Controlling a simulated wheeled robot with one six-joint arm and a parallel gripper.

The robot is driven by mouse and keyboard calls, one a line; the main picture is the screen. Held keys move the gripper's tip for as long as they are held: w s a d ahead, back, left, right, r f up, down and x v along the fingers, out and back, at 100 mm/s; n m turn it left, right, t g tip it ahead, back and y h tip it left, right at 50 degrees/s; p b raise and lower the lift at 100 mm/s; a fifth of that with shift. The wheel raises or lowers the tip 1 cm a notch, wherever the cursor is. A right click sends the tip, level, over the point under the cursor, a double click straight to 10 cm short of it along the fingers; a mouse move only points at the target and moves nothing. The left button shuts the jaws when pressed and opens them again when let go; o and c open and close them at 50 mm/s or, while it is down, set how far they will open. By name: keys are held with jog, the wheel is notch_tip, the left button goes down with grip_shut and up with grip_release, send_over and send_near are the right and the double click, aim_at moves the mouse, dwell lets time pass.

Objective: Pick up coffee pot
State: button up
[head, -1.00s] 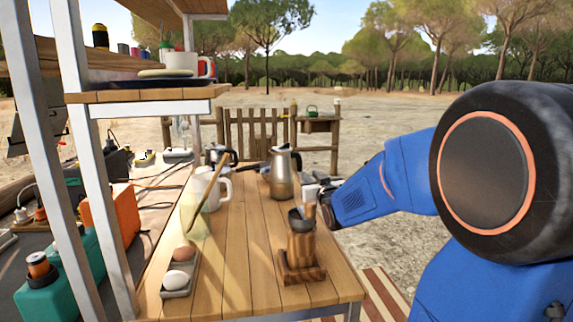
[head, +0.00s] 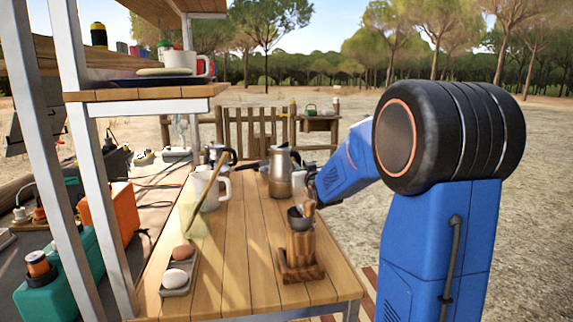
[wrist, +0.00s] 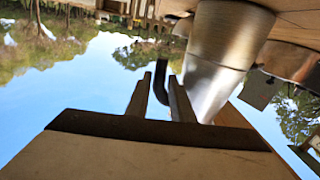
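The coffee pot (head: 280,178) is a silver, tapered metal pot standing upright on the wooden table. It also shows large and upside down in the wrist view (wrist: 222,55), with its dark curved handle (wrist: 162,84). My gripper (wrist: 160,82) is open, with one finger on each side of the lower end of the handle as seen there. Gaps show between the fingers and the handle. In the head view my gripper is at the pot's right side, and its fingers are too small and partly covered to make out.
A wooden stand (head: 301,252) with a dark cup is in front of the pot. An egg tray (head: 178,284) lies at the front left of the table (head: 240,285). A metal-framed shelf stands at left.

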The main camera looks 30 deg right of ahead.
aim_at(298, 161)
jog(key=x, duration=0.4)
grip_shut()
notch_tip(298, 161, up, 10)
jog(key=shift+r, duration=0.1)
dwell(0.6)
jog(key=shift+f, duration=5.25)
